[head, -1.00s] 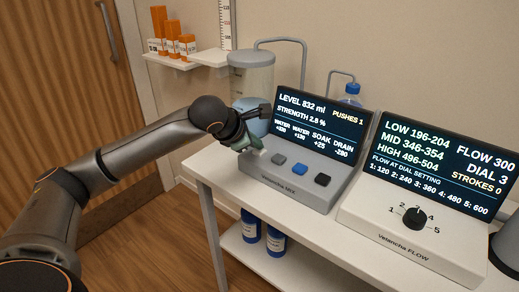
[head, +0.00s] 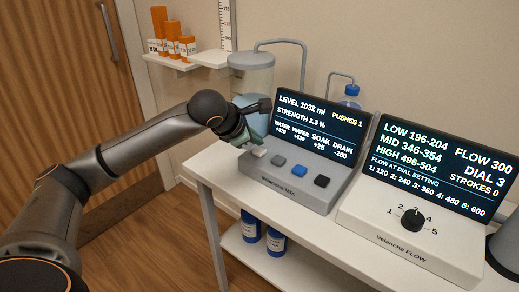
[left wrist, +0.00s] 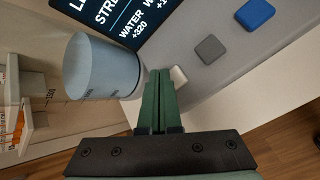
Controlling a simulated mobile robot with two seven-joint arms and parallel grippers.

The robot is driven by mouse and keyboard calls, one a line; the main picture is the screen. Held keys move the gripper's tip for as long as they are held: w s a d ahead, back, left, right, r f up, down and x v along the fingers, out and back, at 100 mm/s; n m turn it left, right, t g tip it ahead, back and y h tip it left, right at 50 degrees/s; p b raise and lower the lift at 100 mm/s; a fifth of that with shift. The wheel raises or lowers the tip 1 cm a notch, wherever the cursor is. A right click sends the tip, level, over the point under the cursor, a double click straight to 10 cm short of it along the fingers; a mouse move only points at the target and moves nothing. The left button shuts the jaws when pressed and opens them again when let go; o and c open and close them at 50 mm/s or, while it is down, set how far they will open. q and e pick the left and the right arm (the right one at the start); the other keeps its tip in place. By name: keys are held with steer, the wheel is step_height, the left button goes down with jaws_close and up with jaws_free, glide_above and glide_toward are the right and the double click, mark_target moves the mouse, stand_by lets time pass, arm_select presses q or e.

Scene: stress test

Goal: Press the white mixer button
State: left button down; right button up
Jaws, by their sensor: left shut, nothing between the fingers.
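The mixer console (head: 300,188) is a grey sloped box with a dark screen (head: 318,124) behind its buttons. The screen reads LEVEL 1032 ml, STRENGTH 2.3 % and PUSHES 1. The white button (head: 259,152) is the leftmost in the row. It also shows in the left wrist view (left wrist: 179,75), just right of the fingertips. My left gripper (head: 248,140) is shut and empty, with its green fingers just above and behind the white button. In the left wrist view the closed fingers (left wrist: 162,76) point at the console. Whether they touch the button is unclear. My right gripper is out of view.
Grey (head: 279,160), blue (head: 300,171) and black (head: 322,181) buttons continue the row. A tank (head: 250,76) stands behind the console. The white flow unit (head: 400,240) with a dial is at right. Blue jars (head: 276,241) sit on the lower shelf.

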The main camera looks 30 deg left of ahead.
mark_target(256, 152)
arm_select(q)
steer(key=shift+r+p, duration=1.65)
steer(key=shift+r, duration=0.9)
steer(key=shift+f, duration=0.1)
